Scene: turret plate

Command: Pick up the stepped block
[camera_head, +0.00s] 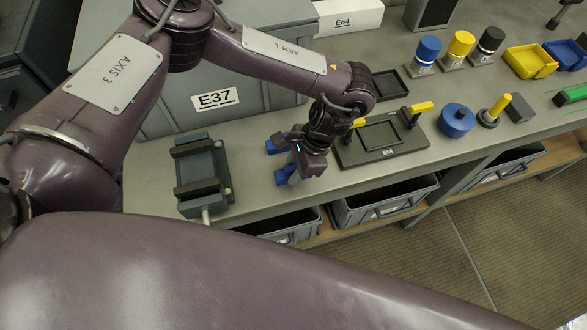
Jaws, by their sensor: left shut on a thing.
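My left gripper (288,161) is at the front part of the bench, left of the dark fixture plate, and points down to the left. It is shut on the stepped block (281,178), whose blue parts show on both sides of the fingers. The gripper hides the middle of the block, so its steps are not clear. I cannot tell whether the block touches the bench. My right gripper is not in view.
The dark plate (351,157) marked E54 has yellow-topped posts. A dark clamp-like fixture (182,182) stands left. A blue round part (456,118) and yellow peg (500,105) stand right. A grey cabinet (165,122) marked E37 stands behind. Open bins (385,205) sit below the bench.

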